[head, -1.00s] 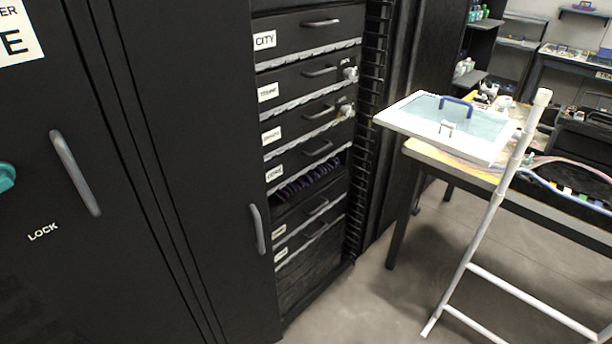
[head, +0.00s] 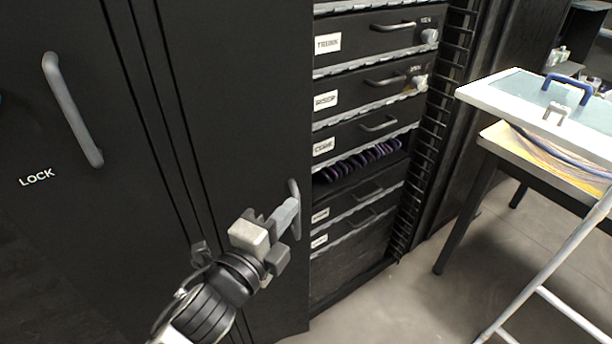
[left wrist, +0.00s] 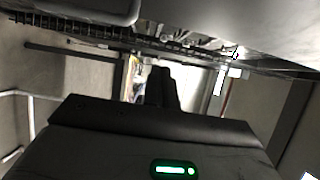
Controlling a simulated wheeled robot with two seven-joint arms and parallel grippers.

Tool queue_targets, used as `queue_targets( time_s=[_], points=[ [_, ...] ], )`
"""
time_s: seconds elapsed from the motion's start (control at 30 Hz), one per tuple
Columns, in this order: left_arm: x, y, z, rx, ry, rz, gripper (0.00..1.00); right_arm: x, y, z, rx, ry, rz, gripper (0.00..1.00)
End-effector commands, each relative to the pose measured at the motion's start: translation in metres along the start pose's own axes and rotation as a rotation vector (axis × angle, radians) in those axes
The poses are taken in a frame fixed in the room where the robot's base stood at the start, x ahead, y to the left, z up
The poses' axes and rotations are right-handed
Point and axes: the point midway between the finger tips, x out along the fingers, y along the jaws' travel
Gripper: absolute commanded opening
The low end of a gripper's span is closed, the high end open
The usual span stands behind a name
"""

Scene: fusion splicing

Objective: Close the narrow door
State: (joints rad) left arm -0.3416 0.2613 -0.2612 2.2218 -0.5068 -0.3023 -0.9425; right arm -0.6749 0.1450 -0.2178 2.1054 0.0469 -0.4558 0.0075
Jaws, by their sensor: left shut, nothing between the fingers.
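The narrow door (head: 235,110) is a tall black panel in the head view. It stands partly open, with the rack's drawers showing beyond its right edge. Its grey bar handle (head: 294,190) is near that edge. My left gripper (head: 290,215) is at the handle, its fingertips overlapping the handle's lower part; I cannot tell whether they touch. The gripper is shut with nothing held. In the left wrist view the dark fingers (left wrist: 161,88) are close together. My right gripper is not in view.
The rack holds labelled drawers (head: 370,85) with grey handles. A wide black door (head: 60,230) marked LOCK is at the left. At the right are a table (head: 495,150) with a white-framed lid (head: 500,95) above it, and a white tubular stand (head: 545,285). Grey floor lies between.

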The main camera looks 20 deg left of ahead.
Motion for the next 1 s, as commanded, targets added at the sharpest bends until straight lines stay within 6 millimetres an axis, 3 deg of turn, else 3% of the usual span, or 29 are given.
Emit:
queue_targets(
  time_s=[0.43, 0.7, 1.0],
  points=[
    [0.092, -0.002, 0.0, -0.007, -0.001, 0.002, 0.0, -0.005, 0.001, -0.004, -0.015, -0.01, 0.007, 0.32],
    [0.113, 0.0, 0.025, -0.008, -0.001, 0.005, 0.0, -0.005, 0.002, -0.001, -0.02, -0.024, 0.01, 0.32],
    [0.116, 0.001, 0.029, -0.009, -0.001, 0.005, 0.0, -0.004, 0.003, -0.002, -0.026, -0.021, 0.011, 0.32]
  ],
)
